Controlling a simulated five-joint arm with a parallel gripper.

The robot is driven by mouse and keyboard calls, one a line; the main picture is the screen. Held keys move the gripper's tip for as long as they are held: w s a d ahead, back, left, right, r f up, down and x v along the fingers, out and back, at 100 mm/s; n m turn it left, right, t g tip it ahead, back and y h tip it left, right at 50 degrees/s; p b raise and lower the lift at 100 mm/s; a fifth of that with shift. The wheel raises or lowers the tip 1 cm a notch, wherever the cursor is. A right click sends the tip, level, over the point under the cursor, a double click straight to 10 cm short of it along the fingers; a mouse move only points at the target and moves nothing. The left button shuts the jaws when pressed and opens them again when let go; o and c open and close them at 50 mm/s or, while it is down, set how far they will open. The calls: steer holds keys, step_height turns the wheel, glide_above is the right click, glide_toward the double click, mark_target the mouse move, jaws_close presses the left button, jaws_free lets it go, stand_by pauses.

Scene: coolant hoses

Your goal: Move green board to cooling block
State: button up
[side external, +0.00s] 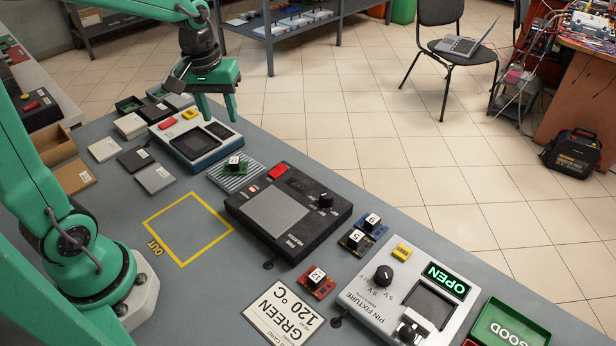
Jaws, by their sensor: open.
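The green board (245,169) carries a black chip with a white numbered label. It rests on the striped grey metal block (222,179), which looks like the cooling block, toward its far right part. My gripper (216,108) is open and empty, with its fingers pointing down. It is above and behind the block in the picture, over the far side of a white device with a dark screen (198,141). It is apart from the green board.
A black heater (239,211) with a bare grey plate stands right of the block. Blue (375,231), dark (347,244) and red (327,289) boards lie beyond it. The yellow-outlined OUT square (188,228) is empty. A pin fixture (375,305) shows OPEN.

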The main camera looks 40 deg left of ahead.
steer(key=s+d+r+m+t, duration=0.2)
steer(key=s+d+m, duration=0.1)
steer(key=s, duration=0.3)
steer(key=s+d+r+m+t, duration=0.2)
steer(key=s+d+r+m, duration=0.1)
steer(key=s, duration=0.3)
steer(key=shift+d+m, duration=0.2)
steer(key=shift+m, duration=0.2)
steer(key=shift+s, duration=0.1)
stand_by(0.6)
